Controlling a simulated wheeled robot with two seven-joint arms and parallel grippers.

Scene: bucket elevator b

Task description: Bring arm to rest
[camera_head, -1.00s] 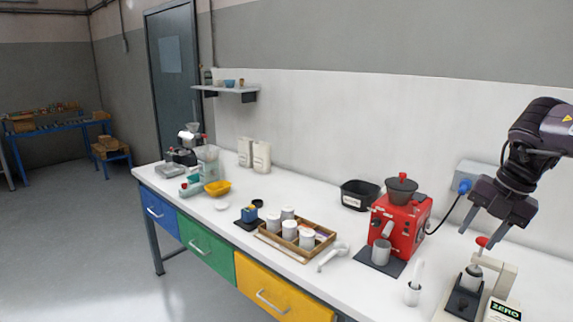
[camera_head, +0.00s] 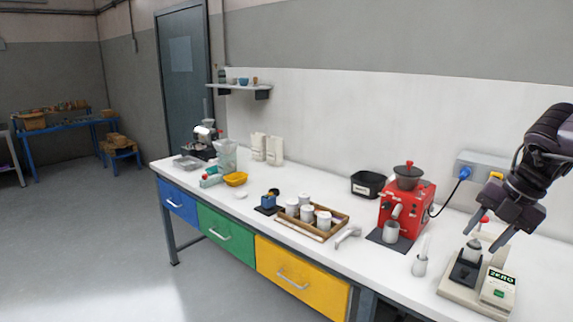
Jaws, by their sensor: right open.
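My right gripper (camera_head: 485,241) comes in from the right edge on its dark arm. Its two fingers are apart and empty, pointing down and to the left. It is above the bench, over a beige device (camera_head: 468,291) with a "ZERO" label. A small white and grey container (camera_head: 472,252) stands on the dark part of that device, just below the fingers, with a red knob (camera_head: 485,219) near them. Whether the fingers touch the knob cannot be told. My left gripper is not in view.
A red grinder (camera_head: 418,212) with a grey cup stands left of the gripper, its cable running to a wall socket box (camera_head: 480,167). A white holder (camera_head: 420,266) stands in front. A wooden tray (camera_head: 335,222) of white jars and a black bin (camera_head: 364,187) are further left.

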